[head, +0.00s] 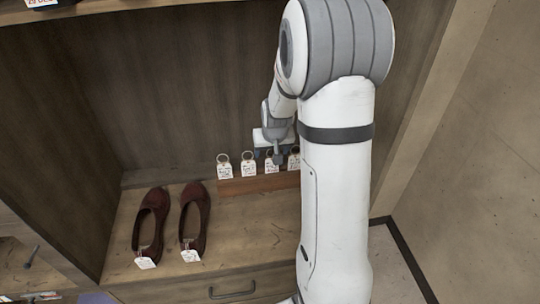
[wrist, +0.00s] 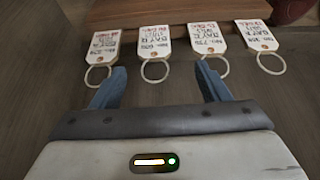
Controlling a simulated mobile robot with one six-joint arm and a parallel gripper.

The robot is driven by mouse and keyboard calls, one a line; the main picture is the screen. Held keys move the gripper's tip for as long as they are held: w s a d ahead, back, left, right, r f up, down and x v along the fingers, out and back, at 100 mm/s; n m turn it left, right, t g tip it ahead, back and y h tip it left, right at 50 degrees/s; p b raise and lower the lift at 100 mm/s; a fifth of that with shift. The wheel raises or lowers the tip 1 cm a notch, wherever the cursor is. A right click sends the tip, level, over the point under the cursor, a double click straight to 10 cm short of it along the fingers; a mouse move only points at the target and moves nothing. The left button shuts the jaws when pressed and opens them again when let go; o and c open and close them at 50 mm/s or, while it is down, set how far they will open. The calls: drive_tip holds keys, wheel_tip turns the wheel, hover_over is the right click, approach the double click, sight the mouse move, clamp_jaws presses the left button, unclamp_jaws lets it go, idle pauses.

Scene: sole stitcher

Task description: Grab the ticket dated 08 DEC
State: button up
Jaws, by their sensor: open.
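Several white paper tickets with metal rings stand in a row along a wooden block (head: 258,184) on the shelf. In the wrist view they are a far-left ticket (wrist: 103,46), a centre-left ticket (wrist: 155,40), a centre-right ticket (wrist: 207,38) and a far-right ticket (wrist: 257,35). Their red date lines are too small to read surely, so I cannot tell which says 08 DEC. My gripper (wrist: 158,84) is open and empty. The centre-left ticket's ring (wrist: 155,71) shows between its fingertips; the centre-right ring is near the right finger. In the head view my gripper (head: 278,157) partly hides the right-hand tickets.
A pair of dark red shoes (head: 151,222) with white tags stands left of the block in the head view. A drawer handle (head: 232,291) is below the shelf. The cubby's back wall is close behind the tickets. A side panel (head: 432,90) rises on the right.

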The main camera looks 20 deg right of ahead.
sight(269, 167)
drive_tip(key=shift+d+p+x, duration=0.2)
drive_tip(key=shift+p+x, duration=0.1)
drive_tip(key=shift+x, duration=1)
drive_tip(key=shift+d+p+x, duration=0.15)
drive_tip(key=shift+p+x, duration=0.1)
drive_tip(key=shift+x, duration=1.05)
drive_tip(key=shift+d+p+x, duration=0.2)
drive_tip(key=shift+p+x, duration=0.1)
drive_tip(key=shift+x, duration=1)
drive_tip(key=shift+w+r, duration=0.1)
drive_tip(key=shift+w, duration=0.1)
drive_tip(key=c, duration=1)
drive_tip(key=shift+c, duration=0.2)
drive_tip(key=shift+r, duration=0.15)
